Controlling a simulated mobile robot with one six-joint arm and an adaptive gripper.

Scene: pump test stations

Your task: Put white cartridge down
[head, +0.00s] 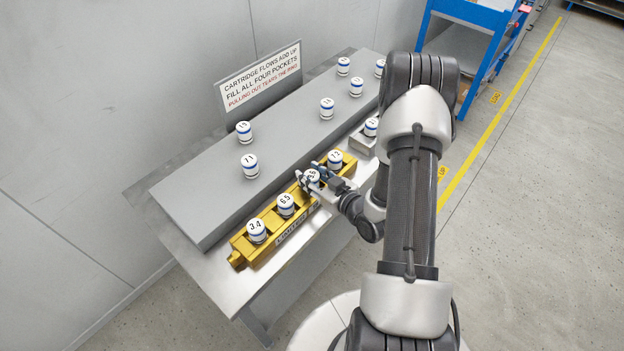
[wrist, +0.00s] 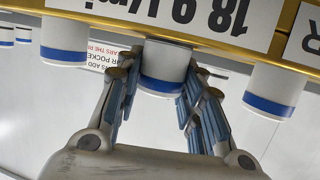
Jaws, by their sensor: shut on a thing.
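The white cartridge (wrist: 162,62) with a blue band stands upright between the fingers of my gripper (wrist: 160,72). In the head view this cartridge (head: 312,176) is in the third place from the left along the yellow block (head: 238,258), in line with the others. In the wrist view, which is upside down, its lower end meets the block's edge; how deep it sits is hidden. My gripper is shut on its sides. Cartridges marked 3.4 (head: 257,231) and 6.5 (head: 285,205) stand to its left in the block, and another (head: 335,160) stands to its right.
A grey raised shelf (head: 205,205) behind the block carries several more cartridges, including one marked 7.1 (head: 249,163). Another cartridge (head: 371,127) stands on a small grey block to the right. A sign (head: 262,78) stands behind. A blue rack (head: 478,50) is at the upper right.

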